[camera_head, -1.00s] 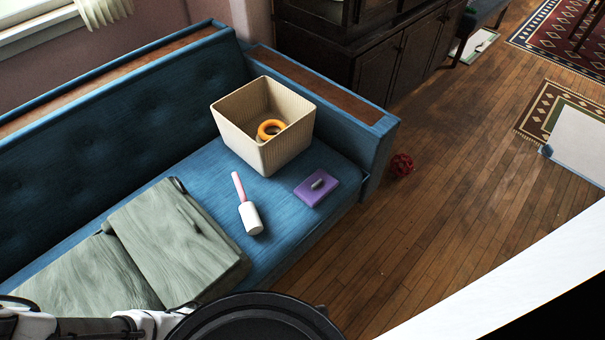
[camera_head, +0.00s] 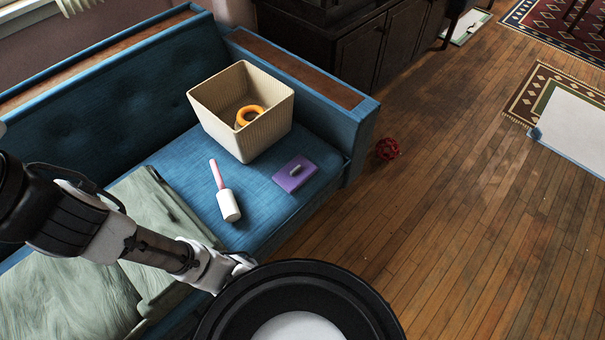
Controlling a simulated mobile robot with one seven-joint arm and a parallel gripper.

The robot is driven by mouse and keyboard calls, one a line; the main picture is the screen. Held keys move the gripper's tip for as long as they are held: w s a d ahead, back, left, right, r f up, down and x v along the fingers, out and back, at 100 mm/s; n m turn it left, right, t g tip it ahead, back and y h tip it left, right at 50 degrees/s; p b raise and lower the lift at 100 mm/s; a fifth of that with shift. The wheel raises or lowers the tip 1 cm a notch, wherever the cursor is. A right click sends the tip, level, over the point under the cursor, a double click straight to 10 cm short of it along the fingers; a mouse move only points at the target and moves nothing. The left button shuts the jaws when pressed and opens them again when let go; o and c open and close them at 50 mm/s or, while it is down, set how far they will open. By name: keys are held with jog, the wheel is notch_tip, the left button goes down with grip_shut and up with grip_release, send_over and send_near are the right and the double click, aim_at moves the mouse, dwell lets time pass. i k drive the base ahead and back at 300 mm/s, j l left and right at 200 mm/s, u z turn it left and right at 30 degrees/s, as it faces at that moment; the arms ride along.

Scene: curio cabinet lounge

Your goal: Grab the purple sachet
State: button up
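The purple sachet (camera_head: 287,182) lies flat on the blue sofa seat, near the seat's front edge and right end. A small grey object (camera_head: 296,170) rests on top of it. My arm reaches in from the left over the sofa, and its far end passes behind my round black body part at the bottom. My gripper does not show, so its fingers cannot be seen. No part of my arm touches the sachet.
A cream woven basket (camera_head: 262,141) holding an orange ring (camera_head: 242,117) stands behind the sachet. A lint roller with a pink handle (camera_head: 216,173) lies to its left. Green cushions (camera_head: 60,295) cover the left seat. A red ball (camera_head: 387,148) lies on the open wooden floor.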

aim_at(297, 172)
jog(key=i+l+u, duration=0.3)
jog(key=i+l, duration=0.3)
jog(key=i, duration=0.2)
